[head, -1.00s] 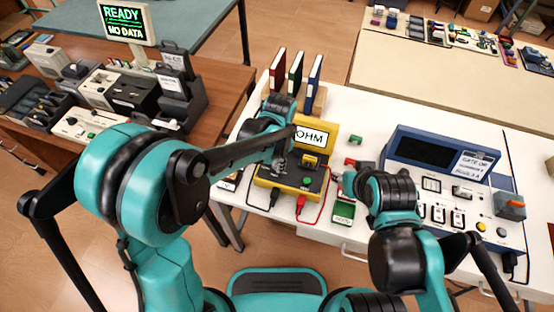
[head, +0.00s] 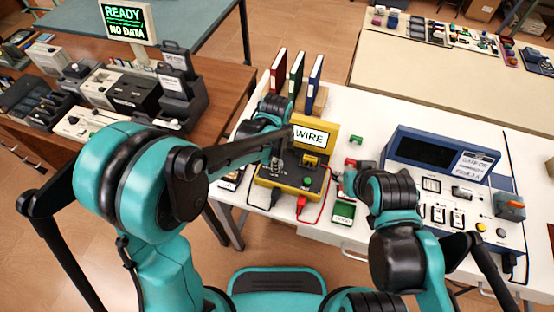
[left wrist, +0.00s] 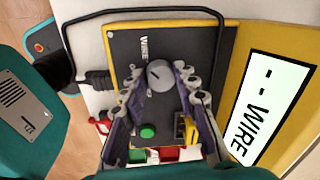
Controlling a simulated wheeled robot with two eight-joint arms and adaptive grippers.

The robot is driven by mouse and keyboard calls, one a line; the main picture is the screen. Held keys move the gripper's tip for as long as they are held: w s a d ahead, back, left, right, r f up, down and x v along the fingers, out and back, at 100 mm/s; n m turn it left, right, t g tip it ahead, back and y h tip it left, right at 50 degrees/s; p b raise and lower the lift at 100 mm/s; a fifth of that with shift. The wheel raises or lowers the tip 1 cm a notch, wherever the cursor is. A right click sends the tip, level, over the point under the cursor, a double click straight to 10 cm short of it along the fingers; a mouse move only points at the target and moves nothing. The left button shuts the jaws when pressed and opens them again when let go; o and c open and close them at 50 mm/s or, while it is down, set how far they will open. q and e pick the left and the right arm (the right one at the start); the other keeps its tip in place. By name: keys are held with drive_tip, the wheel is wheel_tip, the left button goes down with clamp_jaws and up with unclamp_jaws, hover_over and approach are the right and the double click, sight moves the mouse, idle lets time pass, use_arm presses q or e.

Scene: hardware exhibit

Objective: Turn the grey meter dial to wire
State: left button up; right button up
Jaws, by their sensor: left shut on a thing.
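The yellow meter (head: 262,183) with a dark face stands on the white table, and its screen (head: 312,137) reads WIRE. The screen also shows in the left wrist view (left wrist: 268,108). The round grey dial (left wrist: 159,75) sits on the dark panel near the printed word "WIRE". My left gripper (left wrist: 161,84) is shut on the dial, one finger on each side. In the head view, my left gripper (head: 276,163) hides the dial. My right gripper (head: 348,180) is to the right of the meter, near a red part; its fingers are too small to read.
A green button (left wrist: 147,131) and a yellow socket piece (left wrist: 188,130) are beside the dial. Black and red leads (head: 302,203) plug into the meter's front. Books (head: 296,75) stand behind it. A blue console (head: 440,150) and a green tray (head: 343,214) are to the right.

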idle(0.4)
use_arm(q)
drive_tip(key=o, duration=1.2)
drive_tip(key=shift+c, duration=0.2)
wheel_tip(320, 180, up, 12)
drive_tip(key=shift+s, duration=0.35)
drive_tip(key=shift+a, duration=0.1)
drive_tip(key=s+a+n+t, duration=0.3)
drive_tip(key=s+a+n, duration=0.3)
drive_tip(key=a+n, duration=0.2)
drive_tip(key=s+a+n+t, duration=0.3)
drive_tip(key=s+a+n, duration=0.2)
drive_tip(key=a+n, duration=0.4)
drive_tip(key=shift+s+a+r+n+t, duration=0.25)
drive_tip(key=shift+s+r+n+t, duration=0.1)
drive_tip(key=shift+n, duration=0.85)
